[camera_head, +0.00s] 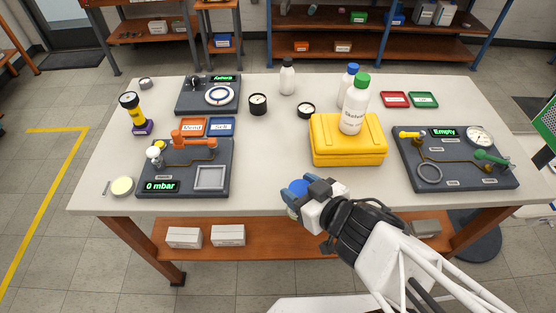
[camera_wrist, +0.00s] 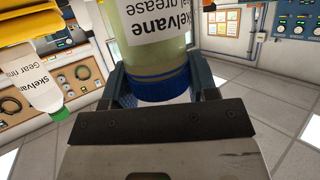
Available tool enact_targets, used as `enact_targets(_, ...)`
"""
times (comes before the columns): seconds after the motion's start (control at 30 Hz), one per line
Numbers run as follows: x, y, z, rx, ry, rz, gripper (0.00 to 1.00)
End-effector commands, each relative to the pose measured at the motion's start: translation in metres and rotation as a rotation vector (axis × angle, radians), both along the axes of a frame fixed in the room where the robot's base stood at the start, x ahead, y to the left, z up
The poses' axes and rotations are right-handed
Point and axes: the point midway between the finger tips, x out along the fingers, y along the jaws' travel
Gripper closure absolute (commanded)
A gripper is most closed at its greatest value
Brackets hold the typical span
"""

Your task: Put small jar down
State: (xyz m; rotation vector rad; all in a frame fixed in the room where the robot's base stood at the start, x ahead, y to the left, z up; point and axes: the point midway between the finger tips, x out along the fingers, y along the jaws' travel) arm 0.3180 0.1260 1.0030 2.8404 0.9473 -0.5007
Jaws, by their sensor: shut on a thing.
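My gripper (camera_head: 305,194) is shut on the small jar, above the table's front edge near the middle. The jar's blue lid (camera_head: 297,187) shows between the fingers in the head view; its body is mostly hidden there. In the wrist view, the small jar (camera_wrist: 155,45) has a pale greenish body, a blue lid and a white label reading "Skelvane" and "grease", with the lettering inverted. My gripper's fingers (camera_wrist: 163,88) clasp it from both sides near the lid. The pale table (camera_head: 265,170) lies beyond the gripper.
A yellow case (camera_head: 348,150) stands behind the gripper, with a green-capped white bottle (camera_head: 354,112) on top. A dark test panel (camera_head: 455,165) is at right, and another panel (camera_head: 190,160) at left. The tabletop between the left panel and the case is clear.

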Motion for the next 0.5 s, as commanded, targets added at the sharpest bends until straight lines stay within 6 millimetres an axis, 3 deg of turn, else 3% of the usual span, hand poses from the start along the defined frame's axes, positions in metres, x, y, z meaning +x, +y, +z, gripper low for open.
enact_targets(0.5,0.017,0.006,-0.002,-0.001,0.002,-0.002,0.80)
